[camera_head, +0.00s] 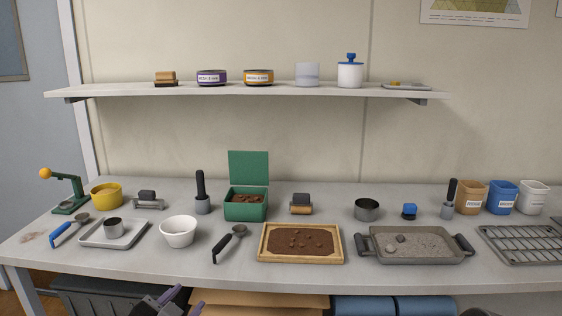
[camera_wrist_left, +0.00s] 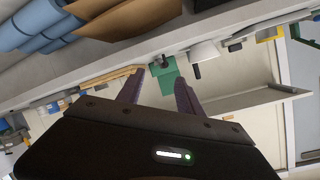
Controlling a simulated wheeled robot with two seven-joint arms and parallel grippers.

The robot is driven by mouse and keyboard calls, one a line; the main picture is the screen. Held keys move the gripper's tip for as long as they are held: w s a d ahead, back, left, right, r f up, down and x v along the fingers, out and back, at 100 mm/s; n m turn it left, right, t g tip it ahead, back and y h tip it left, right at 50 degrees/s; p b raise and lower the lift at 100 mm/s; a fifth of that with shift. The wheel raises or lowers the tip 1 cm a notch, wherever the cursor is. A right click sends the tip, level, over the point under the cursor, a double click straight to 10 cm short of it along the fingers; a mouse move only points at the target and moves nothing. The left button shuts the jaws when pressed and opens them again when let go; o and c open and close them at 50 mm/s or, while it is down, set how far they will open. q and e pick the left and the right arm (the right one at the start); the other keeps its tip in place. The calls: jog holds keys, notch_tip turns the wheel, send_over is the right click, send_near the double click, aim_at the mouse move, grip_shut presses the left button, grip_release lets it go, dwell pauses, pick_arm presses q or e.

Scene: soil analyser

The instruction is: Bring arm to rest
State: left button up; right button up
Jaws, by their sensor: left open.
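My left gripper (camera_head: 164,303) shows at the bottom edge of the head view, low in front of the table's front edge. In the left wrist view its two purple fingers (camera_wrist_left: 158,95) stand apart with nothing between them. The wrist view is tilted and shows the table, the open green box (camera_wrist_left: 165,78) and the shelf beyond the fingers. The gripper touches nothing that I can see. My right gripper is in neither view.
The grey table (camera_head: 200,262) holds a white bowl (camera_head: 179,232), a wooden soil tray (camera_head: 264,256), a grey gravel tray (camera_head: 420,259) and a green box (camera_head: 246,208). A wall shelf (camera_head: 130,91) hangs above. Brown sheets (camera_head: 255,300) and blue rolls (camera_head: 363,306) lie below the table.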

pick_arm(q)
jog(key=s+d+f+n+g+p, duration=0.2)
jog(key=f+n, duration=0.1)
jog(key=f, duration=0.4)
jog(key=s+d+f+n+g+h+p, duration=0.1)
jog(key=d+f+n+g, duration=0.15)
jog(key=f, duration=0.45)
jog(key=s+d+f+n+g+p, duration=0.2)
jog(key=f+n, duration=0.1)
jog(key=f, duration=0.4)
jog(key=s+d+f+g+p, duration=0.2)
jog(key=s+f, duration=0.4)
jog(key=s, duration=0.3)
jog(key=s+d+f+n+g+h+p, duration=0.1)
jog(key=s+d+f+g+p, duration=0.1)
jog(key=s+f+g, duration=0.3)
jog(key=s+d+f, duration=0.1)
jog(key=s+f, duration=0.1)
jog(key=s, duration=0.2)
jog(key=shift+s+d+f, duration=0.15)
jog(key=shift+s+d, duration=0.15)
jog(key=shift+s, duration=0.05)
jog(key=shift+c, duration=0.5)
